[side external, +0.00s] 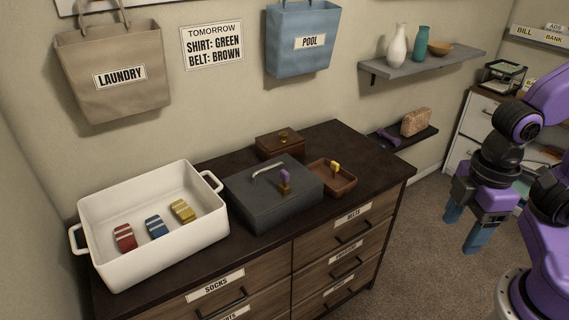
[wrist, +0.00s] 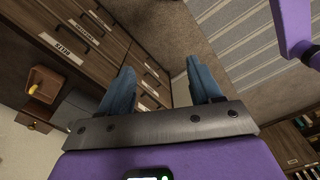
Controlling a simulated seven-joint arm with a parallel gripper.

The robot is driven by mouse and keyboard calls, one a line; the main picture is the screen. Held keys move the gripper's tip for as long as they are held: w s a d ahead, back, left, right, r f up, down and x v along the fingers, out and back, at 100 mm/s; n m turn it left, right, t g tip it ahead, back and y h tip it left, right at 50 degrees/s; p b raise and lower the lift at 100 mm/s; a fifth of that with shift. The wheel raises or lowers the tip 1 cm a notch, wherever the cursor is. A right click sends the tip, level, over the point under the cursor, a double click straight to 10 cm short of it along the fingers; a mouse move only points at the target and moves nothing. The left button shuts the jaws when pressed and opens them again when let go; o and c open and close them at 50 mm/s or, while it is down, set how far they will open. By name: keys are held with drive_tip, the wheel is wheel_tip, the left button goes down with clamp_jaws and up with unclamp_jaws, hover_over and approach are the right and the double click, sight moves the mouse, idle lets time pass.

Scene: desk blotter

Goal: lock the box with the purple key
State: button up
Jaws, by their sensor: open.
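The dark grey box (side external: 255,205) sits on the dresser top with its lid down and a pale handle on top. The purple key (side external: 285,176) stands upright at the lock on the box's right part; how far it is turned cannot be told. A yellow-headed key (side external: 335,167) is in a small brown tray (side external: 345,187) right of the box; it also shows in the wrist view (wrist: 33,88). My gripper (side external: 463,229) has blue fingers, is open and empty, and hangs well right of the dresser, away from the box. In the wrist view its fingers (wrist: 160,72) are spread apart.
A white bin (side external: 110,265) with red, blue and yellow striped bundles stands left of the box. A small brown wooden box (side external: 278,145) is behind it. Wall shelves (side external: 425,65) hold vases and a bowl. Open floor lies between the dresser and my gripper.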

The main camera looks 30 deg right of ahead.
drive_tip(key=w+a+r+m, duration=0.3)
drive_tip(key=w+a+m, duration=0.4)
drive_tip(key=w, duration=0.3)
drive_tip(key=m, duration=2.2)
hover_over(285, 180)
drive_tip(key=w, duration=0.1)
drive_tip(key=f, duration=1.8)
drive_tip(key=shift+w+d+f, duration=0.15)
drive_tip(key=shift+d+f, duration=0.1)
drive_tip(key=shift+d, duration=0.1)
drive_tip(key=c, duration=1.1)
